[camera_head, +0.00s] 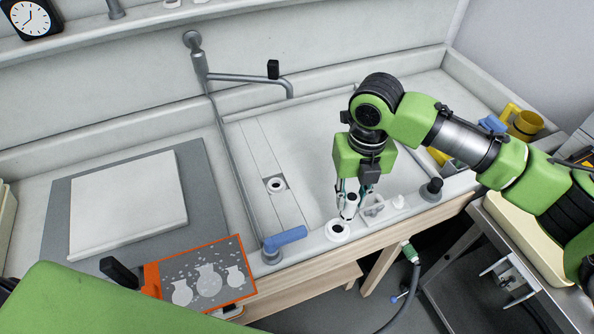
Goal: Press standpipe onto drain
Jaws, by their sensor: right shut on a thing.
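My right gripper (354,190) is above the front rim of the sink, pointing down. It is shut on a short white tube, which looks like the standpipe (349,208); the fingers partly hide it. A white ring (338,231) with a darker centre sits on the rim just below the tube. I cannot tell whether the tube touches it. The drain (275,185), a white ring in a dark square recess, is in the sink floor to the left of the gripper.
A grey tap (245,78) reaches over the back of the sink (310,125). A blue-handled fitting (286,239) stands on the front rim, and small white parts (398,202) lie right of the gripper. An orange-edged board (205,276) is at front left. A yellow mug (524,124) stands at right.

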